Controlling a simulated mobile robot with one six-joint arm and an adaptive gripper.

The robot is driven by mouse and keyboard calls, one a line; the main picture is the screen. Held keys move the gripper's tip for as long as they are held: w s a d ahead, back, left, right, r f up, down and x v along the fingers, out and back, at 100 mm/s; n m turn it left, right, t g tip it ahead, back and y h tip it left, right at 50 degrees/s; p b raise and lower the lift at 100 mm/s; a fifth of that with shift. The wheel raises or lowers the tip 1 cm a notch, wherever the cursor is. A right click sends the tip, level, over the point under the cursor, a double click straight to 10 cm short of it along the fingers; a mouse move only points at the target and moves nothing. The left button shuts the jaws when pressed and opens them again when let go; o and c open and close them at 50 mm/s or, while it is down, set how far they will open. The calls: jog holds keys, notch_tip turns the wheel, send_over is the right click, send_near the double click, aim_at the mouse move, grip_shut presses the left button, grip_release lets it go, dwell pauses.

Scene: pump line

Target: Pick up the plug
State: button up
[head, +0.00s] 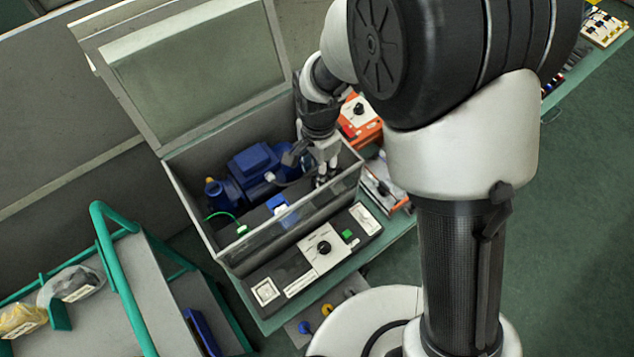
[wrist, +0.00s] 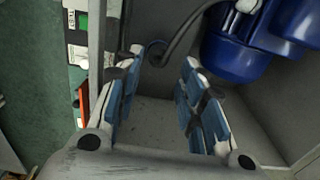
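My gripper (head: 326,176) reaches down into the open grey box, at its right end. In the wrist view its two blue-padded fingers (wrist: 155,100) stand apart, with only grey box floor visible between them. A blue pump (head: 250,170) lies in the box, left of my gripper; part of it shows at the upper right of the wrist view (wrist: 240,50). A dark cable (wrist: 180,38) runs from a white fitting on the pump and curls down just beyond the fingertips. I cannot make out a plug on its end. A green connector (head: 242,229) with a green wire sits at the box's front left.
The box's front wall (head: 300,222) and raised lid (head: 200,60) are close to the arm. A blue and white block (head: 279,206) sits inside near the front wall. A control panel (head: 318,252) lies outside; orange equipment (head: 360,118) stands right.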

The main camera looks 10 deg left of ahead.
jog(key=f, duration=0.1)
jog(key=f+b, duration=0.1)
jog(key=f, duration=0.3)
jog(key=shift+s+f+b, duration=0.2)
jog(key=shift+s+b, duration=0.1)
jog(key=shift+b, duration=0.1)
jog(key=shift+r, duration=0.1)
grip_shut()
jog(key=shift+r, duration=0.1)
